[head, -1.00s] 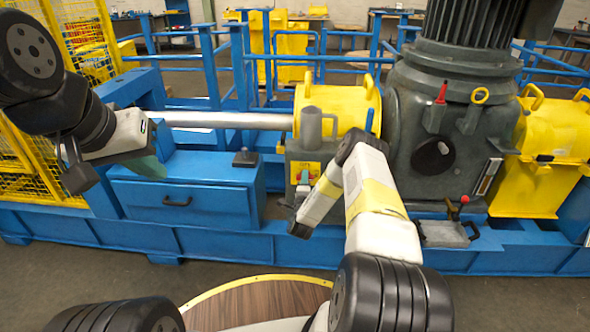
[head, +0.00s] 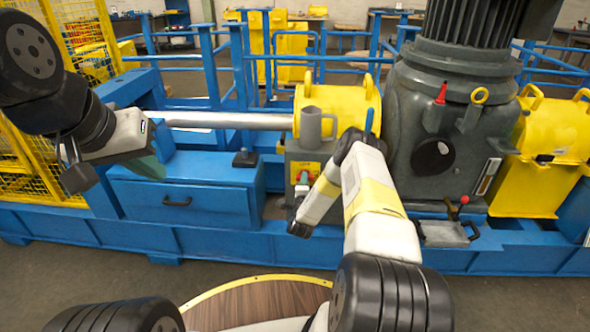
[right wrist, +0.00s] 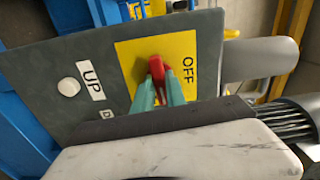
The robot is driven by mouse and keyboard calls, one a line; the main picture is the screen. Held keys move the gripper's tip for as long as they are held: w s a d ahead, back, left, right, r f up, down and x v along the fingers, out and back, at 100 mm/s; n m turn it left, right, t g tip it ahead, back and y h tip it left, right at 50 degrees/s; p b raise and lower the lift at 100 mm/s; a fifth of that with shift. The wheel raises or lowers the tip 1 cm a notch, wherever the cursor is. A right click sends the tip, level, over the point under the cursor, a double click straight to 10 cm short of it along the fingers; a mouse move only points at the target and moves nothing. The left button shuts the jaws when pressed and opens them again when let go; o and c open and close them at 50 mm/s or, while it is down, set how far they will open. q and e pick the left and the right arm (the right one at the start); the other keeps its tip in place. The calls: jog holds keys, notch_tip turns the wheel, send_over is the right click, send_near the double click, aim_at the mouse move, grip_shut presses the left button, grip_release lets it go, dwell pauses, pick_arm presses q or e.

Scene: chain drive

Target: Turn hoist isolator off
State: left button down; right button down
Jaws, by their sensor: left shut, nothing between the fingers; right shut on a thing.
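The hoist isolator is a red knob (right wrist: 157,70) on a yellow plate (right wrist: 126,62) set in a dark grey panel (right wrist: 75,45). The word OFF stands to the knob's right in the right wrist view. The knob's visible grip runs roughly up and down in that picture. My right gripper (right wrist: 160,90) is shut on the knob, with a teal finger on each side of it. In the head view my right gripper (head: 303,180) is at the grey box, partly hiding the yellow plate (head: 300,168). My left gripper (head: 150,168) is shut and empty, above the blue cabinet.
A white button (right wrist: 69,87) beside the UP label lies on the same panel. A grey mug-like part (head: 311,124) stands above the box. The big grey gearbox (head: 405,135) is close on the right of my right arm. The blue drawer cabinet (head: 190,200) is to the left.

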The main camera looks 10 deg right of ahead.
jog(key=n, duration=1.7)
jog(key=shift+f, duration=0.1)
dwell(0.4)
jog(key=shift+s, duration=0.1)
jog(key=c, duration=1.4)
grip_release()
jog(key=shift+o, duration=0.2)
jog(key=v, duration=0.7)
jog(key=shift+s, duration=0.35)
